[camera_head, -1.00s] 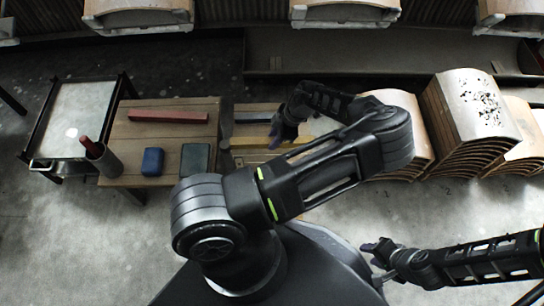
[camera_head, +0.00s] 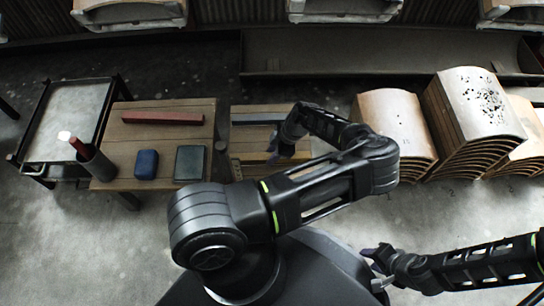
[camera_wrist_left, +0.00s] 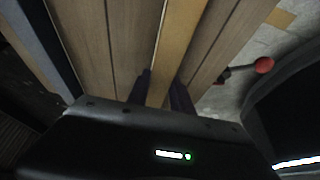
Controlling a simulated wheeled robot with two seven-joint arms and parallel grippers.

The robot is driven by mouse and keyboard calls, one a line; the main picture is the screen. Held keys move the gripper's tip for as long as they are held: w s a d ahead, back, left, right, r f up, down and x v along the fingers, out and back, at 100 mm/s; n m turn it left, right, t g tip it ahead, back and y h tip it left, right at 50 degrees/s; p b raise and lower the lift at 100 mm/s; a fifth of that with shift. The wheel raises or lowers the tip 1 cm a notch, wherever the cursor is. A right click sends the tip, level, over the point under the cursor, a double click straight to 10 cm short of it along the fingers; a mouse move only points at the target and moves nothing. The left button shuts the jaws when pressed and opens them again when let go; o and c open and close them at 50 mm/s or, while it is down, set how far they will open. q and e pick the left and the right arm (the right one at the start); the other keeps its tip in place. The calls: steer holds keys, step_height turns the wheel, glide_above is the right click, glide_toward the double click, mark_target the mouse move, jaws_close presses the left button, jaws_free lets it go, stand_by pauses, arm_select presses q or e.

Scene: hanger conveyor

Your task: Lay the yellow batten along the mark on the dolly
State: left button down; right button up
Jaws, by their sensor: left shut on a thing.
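The yellow batten (camera_wrist_left: 176,45) is between the fingers of my left gripper (camera_wrist_left: 163,92), which is shut on it. In the left wrist view it runs lengthwise over the planks of the dolly (camera_wrist_left: 130,40). In the head view the dolly (camera_head: 250,137) is the slatted platform right of the table. There my left gripper (camera_head: 272,153) is over its near part, and my arm hides much of the batten (camera_head: 250,157). I cannot make out the mark or whether the batten touches the planks. My right gripper (camera_head: 374,268) is open and empty over the floor, right of my base.
A blue-grey strip (camera_head: 257,118) lies along the dolly's far side. The wooden table (camera_head: 135,135) holds a red bar (camera_head: 162,117), a blue block (camera_head: 146,164) and a dark green block (camera_head: 190,163). A metal cart (camera_head: 72,110) stands left. Stacked curved panels (camera_head: 395,115) stand right.

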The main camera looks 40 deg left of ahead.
arm_select(q)
steer(key=shift+f, duration=0.25)
steer(key=c, duration=1.1)
jaws_free()
steer(key=shift+r, duration=0.15)
steer(key=p+v, duration=0.4)
steer(key=v, duration=0.8)
steer(key=shift+p, duration=0.4)
steer(key=shift+a, duration=0.1)
